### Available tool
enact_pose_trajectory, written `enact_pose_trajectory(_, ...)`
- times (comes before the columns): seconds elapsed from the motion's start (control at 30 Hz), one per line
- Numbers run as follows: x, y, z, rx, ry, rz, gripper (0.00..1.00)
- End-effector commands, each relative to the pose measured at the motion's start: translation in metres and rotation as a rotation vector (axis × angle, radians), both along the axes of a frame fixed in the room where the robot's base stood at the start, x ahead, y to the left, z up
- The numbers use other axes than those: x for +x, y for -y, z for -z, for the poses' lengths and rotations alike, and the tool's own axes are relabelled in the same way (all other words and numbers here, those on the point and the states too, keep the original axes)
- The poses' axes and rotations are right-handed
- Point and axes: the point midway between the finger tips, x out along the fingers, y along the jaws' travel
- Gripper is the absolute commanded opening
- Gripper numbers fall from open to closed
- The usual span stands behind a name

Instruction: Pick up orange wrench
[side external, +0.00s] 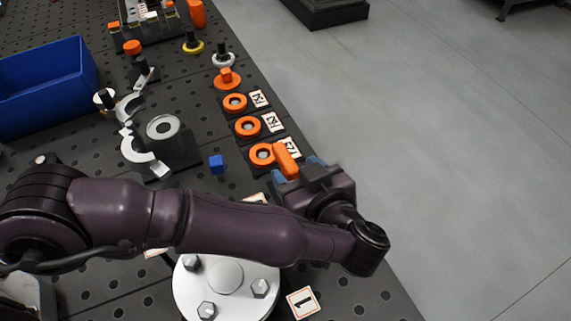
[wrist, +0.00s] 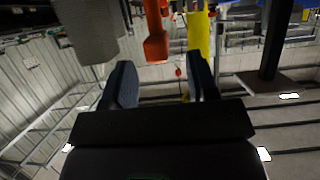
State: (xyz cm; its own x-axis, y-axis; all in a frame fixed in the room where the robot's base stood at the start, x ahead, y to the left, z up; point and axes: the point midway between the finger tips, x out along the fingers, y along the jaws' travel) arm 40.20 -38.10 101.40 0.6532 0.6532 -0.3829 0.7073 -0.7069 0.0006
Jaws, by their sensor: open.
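In the wrist view an orange tool, which looks like the orange wrench (wrist: 155,38), stands beyond the fingertips, between them in the picture. Its upper end runs out of the frame. My gripper (wrist: 160,68) is open, with nothing seen between its fingers. In the side external view my gripper (side external: 297,170) is at the right edge of the black perforated bench (side external: 215,118). An elongated orange piece (side external: 285,159) shows right at its fingers; I cannot tell whether it is the wrench or whether it touches them.
A yellow tool (wrist: 199,35) is just right of the orange one, and a grey cylinder (wrist: 87,30) is to the left. Several orange rings (side external: 247,127) line the bench edge. A blue cube (side external: 216,164) and a blue bin (side external: 45,75) lie left.

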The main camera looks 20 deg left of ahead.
Motion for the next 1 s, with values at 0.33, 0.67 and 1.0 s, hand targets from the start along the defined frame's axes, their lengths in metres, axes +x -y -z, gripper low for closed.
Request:
enact_pose_trajectory(0.33, 0.032, -0.03, 0.013, 0.002, -0.002, -0.002, 0.53)
enact_pose_trajectory(0.67, 0.037, -0.034, 0.016, 0.0, 0.0, 0.001, 0.53)
enact_pose_trajectory(1.0, 0.037, -0.034, 0.015, 0.0, 0.001, 0.001, 0.0)
